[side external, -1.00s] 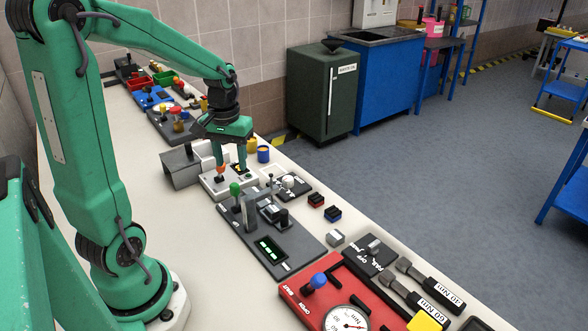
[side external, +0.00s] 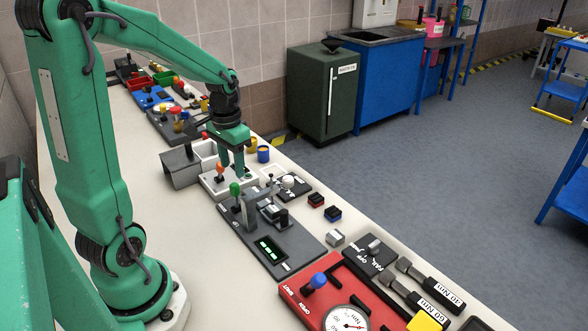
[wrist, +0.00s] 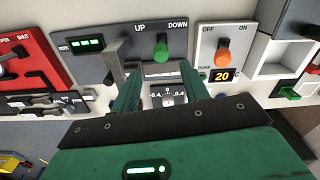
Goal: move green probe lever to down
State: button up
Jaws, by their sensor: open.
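The green probe lever (side external: 235,189) has a rounded knob and stands upright on a dark grey panel (side external: 285,247). In the wrist view, the lever (wrist: 161,52) is below the UP and DOWN labels, between them. My gripper (side external: 232,170) is open and empty, beyond the green lever and close to the orange lever in the side view. In the wrist view, the gripper's (wrist: 159,72) two fingers point toward the panel on either side of the lever's line. The fingers look apart from the knob.
An orange-knobbed lever (wrist: 222,57) stands on a white OFF/ON panel beside the grey one. A grey upright bracket (wrist: 117,60) is on the other side of the green lever. A dial-like scale (wrist: 168,94) lies between my fingers. A red panel (side external: 310,285) is nearer the side camera.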

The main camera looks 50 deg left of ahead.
aim_at(234, 184)
jog(key=shift+f, duration=3.2)
jog(key=shift+a, duration=0.1)
grip_shut()
